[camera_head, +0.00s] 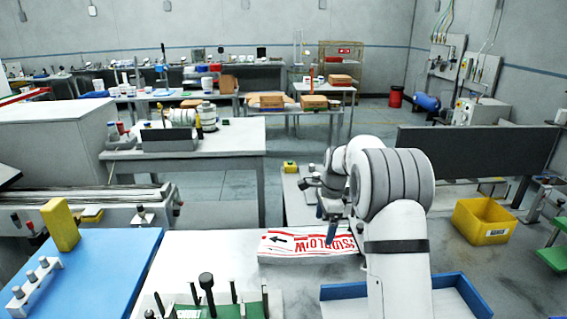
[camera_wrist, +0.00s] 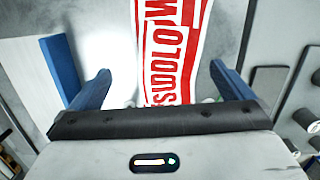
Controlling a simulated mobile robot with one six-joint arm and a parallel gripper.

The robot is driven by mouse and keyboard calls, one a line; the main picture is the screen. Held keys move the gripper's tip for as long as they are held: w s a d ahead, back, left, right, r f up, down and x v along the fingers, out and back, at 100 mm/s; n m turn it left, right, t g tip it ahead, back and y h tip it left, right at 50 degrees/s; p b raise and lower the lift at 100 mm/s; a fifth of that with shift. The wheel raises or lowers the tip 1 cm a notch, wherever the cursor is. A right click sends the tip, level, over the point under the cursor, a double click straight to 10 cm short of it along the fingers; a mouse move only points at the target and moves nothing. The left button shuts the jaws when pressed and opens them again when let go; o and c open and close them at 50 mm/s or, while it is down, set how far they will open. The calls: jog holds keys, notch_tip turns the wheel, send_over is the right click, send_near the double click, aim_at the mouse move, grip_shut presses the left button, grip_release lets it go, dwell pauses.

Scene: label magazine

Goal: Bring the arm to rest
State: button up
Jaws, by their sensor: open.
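My gripper (camera_head: 329,232) hangs from my arm over the near bench, with its blue fingers pointing down. In the wrist view my gripper (camera_wrist: 160,72) has its two blue fingers wide apart, with nothing held between them. A white label block (camera_head: 285,243) with red lettering and a black arrow lies on the bench just below and beside the fingers. Its red and white lettered face (camera_wrist: 172,45) also shows beyond the fingers in the wrist view. My arm hides its right end in the head view.
A blue tray (camera_head: 450,281) stands at the front, partly behind my arm. A yellow bin (camera_head: 484,221) is at the right. A green rack (camera_head: 225,305) with upright tools is at the front. A blue board (camera_head: 100,265) lies at the left. A dark panel (camera_head: 480,150) stands behind my arm.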

jog(key=s+a+r+n+t, duration=0.1)
jog(key=s+r+n, duration=0.4)
jog(key=s, duration=0.4)
jog(key=s+a+r+n+t, duration=0.1)
jog(key=s+r+n, duration=0.2)
jog(key=s+r, duration=0.4)
jog(key=s+f+n+t+h, duration=0.1)
jog(key=s+n, duration=0.8)
jog(key=s, duration=1.2)
jog(key=shift+s+a+f, duration=0.25)
jog(key=shift+f, duration=0.35)
